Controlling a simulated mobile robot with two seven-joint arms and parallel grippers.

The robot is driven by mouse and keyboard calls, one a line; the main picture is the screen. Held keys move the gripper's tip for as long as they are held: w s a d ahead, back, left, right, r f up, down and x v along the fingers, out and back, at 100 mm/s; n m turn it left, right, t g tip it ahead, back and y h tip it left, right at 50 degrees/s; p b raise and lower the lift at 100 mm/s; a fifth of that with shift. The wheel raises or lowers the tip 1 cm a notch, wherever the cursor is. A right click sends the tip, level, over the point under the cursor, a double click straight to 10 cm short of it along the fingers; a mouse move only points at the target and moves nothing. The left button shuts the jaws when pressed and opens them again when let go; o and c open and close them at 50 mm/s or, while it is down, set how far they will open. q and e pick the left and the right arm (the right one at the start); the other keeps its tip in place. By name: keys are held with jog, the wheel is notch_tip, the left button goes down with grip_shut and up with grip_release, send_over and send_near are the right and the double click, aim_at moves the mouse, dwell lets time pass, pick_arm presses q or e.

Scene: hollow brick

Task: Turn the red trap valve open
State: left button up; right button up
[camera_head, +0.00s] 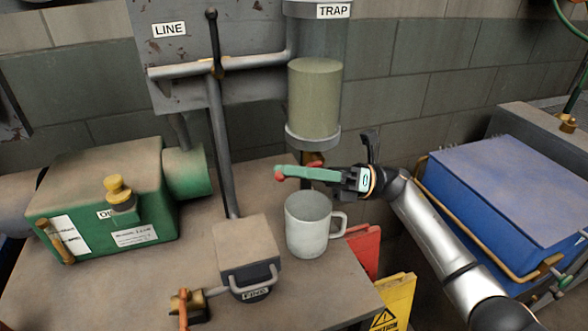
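The trap is a clear cylinder (315,95) of cloudy greenish liquid under the TRAP label on the wall. The red trap valve (315,159) is below its grey base and mostly hidden behind my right gripper. My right gripper (290,173) comes in from the right, with green fingers pointing left across the valve. A small red knob (280,177) shows at the fingertips; I cannot tell whether it is held or only touched. The finger gap is not clearly visible. My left gripper is not in view.
A white mug (312,226) stands on the bench just below the gripper. A grey box (246,252) and a green pump (105,200) stand to the left. A black-handled LINE valve (214,45) is on the wall. A blue box (505,190) is at right.

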grip_shut()
dwell(1.2)
